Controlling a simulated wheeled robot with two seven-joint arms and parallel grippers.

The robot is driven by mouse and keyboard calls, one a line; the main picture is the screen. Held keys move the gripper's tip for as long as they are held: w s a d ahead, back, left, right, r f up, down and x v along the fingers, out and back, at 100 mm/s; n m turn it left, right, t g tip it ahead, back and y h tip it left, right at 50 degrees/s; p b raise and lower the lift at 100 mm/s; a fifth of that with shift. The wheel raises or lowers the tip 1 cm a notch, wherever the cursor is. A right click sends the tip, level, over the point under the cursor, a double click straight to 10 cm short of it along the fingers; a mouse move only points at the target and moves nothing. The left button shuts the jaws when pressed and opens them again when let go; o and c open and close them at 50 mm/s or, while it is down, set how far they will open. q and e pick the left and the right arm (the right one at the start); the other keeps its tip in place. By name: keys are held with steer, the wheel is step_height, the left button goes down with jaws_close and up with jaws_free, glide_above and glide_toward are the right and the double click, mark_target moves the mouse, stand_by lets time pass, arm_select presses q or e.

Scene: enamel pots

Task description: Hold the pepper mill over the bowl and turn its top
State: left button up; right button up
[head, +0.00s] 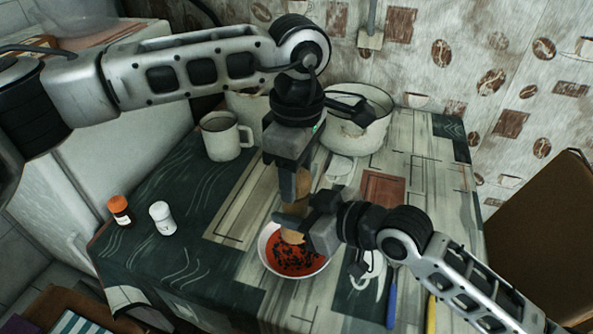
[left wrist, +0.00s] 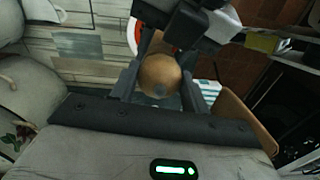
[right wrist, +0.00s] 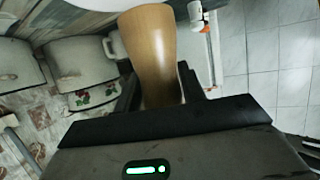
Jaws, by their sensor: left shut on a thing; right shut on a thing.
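The wooden pepper mill (head: 303,187) stands over the white bowl (head: 263,254) of red soup with dark specks. My left gripper (head: 290,185) comes from above and is shut on the mill's top; in the left wrist view the round wooden top (left wrist: 160,74) sits between its fingers. My right gripper (head: 296,222) is shut on the mill's body from the right; in the right wrist view the tan body (right wrist: 150,45) is between its fingers. Part of the mill is hidden behind both grippers in the head view.
A white mug (head: 220,138) and a large enamel pot (head: 357,128) stand at the back. An orange-capped shaker (head: 120,210) and a white shaker (head: 162,217) stand at the left. A blue-handled utensil (head: 391,300) and a yellow-handled one (head: 431,314) lie at the front right.

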arm_select(q)
steer(key=o, duration=1)
step_height(320, 180, up, 12)
steer(key=shift+w, duration=0.1)
